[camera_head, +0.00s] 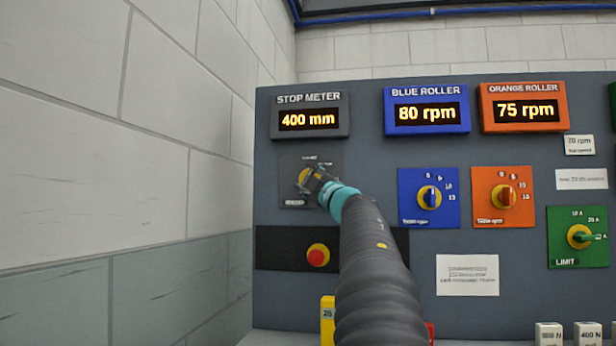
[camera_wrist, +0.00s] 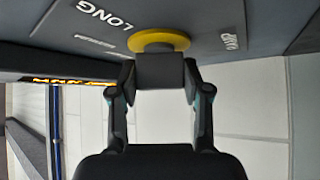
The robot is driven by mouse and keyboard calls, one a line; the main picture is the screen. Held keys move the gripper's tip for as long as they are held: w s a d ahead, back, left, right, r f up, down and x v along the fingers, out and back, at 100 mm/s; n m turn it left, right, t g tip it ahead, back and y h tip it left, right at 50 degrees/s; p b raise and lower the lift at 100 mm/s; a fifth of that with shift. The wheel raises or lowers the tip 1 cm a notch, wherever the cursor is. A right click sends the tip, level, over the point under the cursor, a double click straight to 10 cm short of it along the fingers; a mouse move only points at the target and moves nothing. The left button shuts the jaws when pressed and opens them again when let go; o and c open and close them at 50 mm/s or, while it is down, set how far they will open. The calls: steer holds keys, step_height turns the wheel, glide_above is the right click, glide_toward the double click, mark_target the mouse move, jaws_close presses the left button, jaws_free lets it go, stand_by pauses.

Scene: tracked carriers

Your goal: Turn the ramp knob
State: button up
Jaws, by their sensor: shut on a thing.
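The ramp knob (camera_head: 303,176) sits on a dark grey plate (camera_head: 295,160) under the stop meter display (camera_head: 309,119), which reads 400 mm. In the wrist view its round yellow base (camera_wrist: 160,39) shows between the lettering LONG and a partly legible label that seems to say RAMP. My gripper (camera_head: 309,180) is at the knob and covers part of its plate. In the wrist view my gripper (camera_wrist: 160,72) has its fingers closed on the knob's grip, right against the yellow base. The knob's pointer is hidden, so its setting cannot be read.
A red button (camera_head: 318,255) is just below. A blue knob plate (camera_head: 429,198) and an orange one (camera_head: 503,197) are to the right, with a green LIMIT plate (camera_head: 578,237) beyond. A yellow block (camera_head: 327,318) stands below. A block wall (camera_head: 120,150) is at left.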

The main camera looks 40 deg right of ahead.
steer(key=n+g+y, duration=0.1)
steer(key=n+g, duration=0.1)
steer(key=n+g+y, duration=0.1)
steer(key=n, duration=0.2)
steer(key=shift+r+g, duration=0.1)
steer(key=shift+g, duration=0.3)
steer(key=shift+n, duration=0.5)
steer(key=o, duration=1.2)
steer(key=shift+c, duration=0.2)
steer(key=shift+s, duration=0.1)
steer(key=s+a, duration=0.1)
steer(key=s, duration=1)
steer(key=shift+s, duration=0.35)
